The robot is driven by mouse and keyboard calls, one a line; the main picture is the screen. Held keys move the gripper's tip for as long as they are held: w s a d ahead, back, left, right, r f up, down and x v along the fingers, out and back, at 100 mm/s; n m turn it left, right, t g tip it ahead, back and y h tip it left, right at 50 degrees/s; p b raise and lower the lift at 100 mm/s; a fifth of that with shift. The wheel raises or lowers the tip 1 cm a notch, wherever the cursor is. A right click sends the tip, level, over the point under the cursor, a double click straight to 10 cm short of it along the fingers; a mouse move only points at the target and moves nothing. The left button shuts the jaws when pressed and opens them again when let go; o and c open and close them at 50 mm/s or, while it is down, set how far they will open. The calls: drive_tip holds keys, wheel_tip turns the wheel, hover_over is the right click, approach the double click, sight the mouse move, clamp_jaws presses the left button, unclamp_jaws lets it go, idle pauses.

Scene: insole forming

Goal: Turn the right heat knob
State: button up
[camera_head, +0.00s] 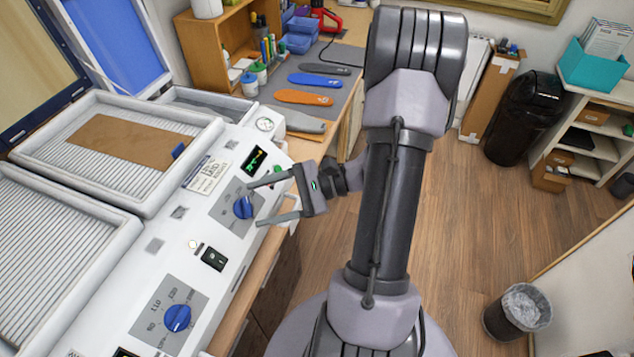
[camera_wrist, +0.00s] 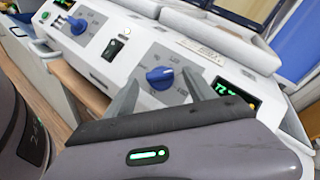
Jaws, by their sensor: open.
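The right heat knob (camera_head: 243,207) is a round blue dial on a grey scale plate on the white machine's sloped front panel. In the wrist view the knob shows between the fingertips (camera_wrist: 161,80). I cannot tell whether either finger touches it. The other blue knob (camera_head: 177,317) sits nearer on the same panel, clear of my gripper.
A black rocker switch (camera_head: 214,259) lies between the knobs. A brown sheet (camera_head: 130,149) lies on a ribbed tray behind the panel. Insoles (camera_head: 303,97) lie on a grey mat beyond. Open floor is at right.

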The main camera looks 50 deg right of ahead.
drive_tip(key=p+v, duration=0.1)
drive_tip(key=v, duration=1.5)
